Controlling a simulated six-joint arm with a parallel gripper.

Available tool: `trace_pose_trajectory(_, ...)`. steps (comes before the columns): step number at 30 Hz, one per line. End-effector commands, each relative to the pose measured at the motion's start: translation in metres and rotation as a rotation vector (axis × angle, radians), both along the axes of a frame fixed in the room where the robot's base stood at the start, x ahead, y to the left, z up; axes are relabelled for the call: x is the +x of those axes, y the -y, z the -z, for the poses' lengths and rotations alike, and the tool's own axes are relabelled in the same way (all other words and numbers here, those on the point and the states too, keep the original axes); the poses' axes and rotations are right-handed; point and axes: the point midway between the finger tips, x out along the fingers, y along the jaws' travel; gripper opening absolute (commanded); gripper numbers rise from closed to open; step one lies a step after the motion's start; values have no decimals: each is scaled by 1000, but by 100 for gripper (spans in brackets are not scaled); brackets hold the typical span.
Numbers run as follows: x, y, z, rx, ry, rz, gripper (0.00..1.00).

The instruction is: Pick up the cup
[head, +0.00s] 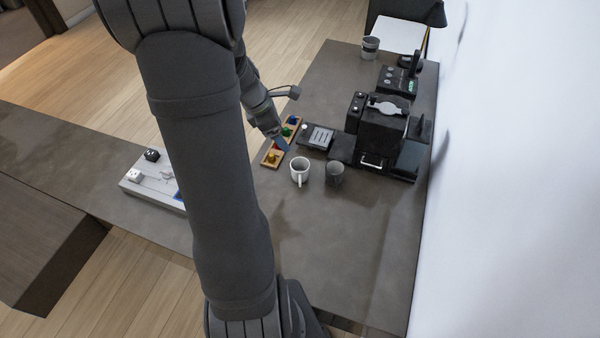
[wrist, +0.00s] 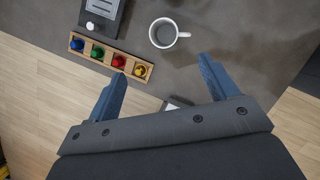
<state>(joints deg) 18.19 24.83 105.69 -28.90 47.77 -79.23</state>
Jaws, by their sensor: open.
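A white cup (head: 300,171) with a handle stands upright on the grey vanity top. In the wrist view the cup (wrist: 163,33) is seen from above, with its handle to the right. My gripper (wrist: 163,68) is open, its two blue fingers spread wide with nothing between them. The cup appears beyond the fingertips in that view, apart from them. In the head view my gripper (head: 281,143) shows small at the arm's end, left of and behind the cup; its fingers are only partly visible there.
A dark grey cup (head: 335,173) stands close right of the white one. A wooden tray (wrist: 100,56) with coloured pieces lies left of the cup. A black coffee machine (head: 378,135) and a dark device (head: 317,137) stand behind. The counter in front (head: 330,235) is clear.

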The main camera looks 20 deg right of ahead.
Motion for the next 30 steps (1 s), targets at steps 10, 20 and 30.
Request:
trace_pose_trajectory(10,0,6,29,-11,-43,-120,79)
trace_pose_trajectory(20,-1,30,85,-12,-41,-116,79)
trace_pose_trajectory(30,-2,42,116,-12,-38,-117,79)
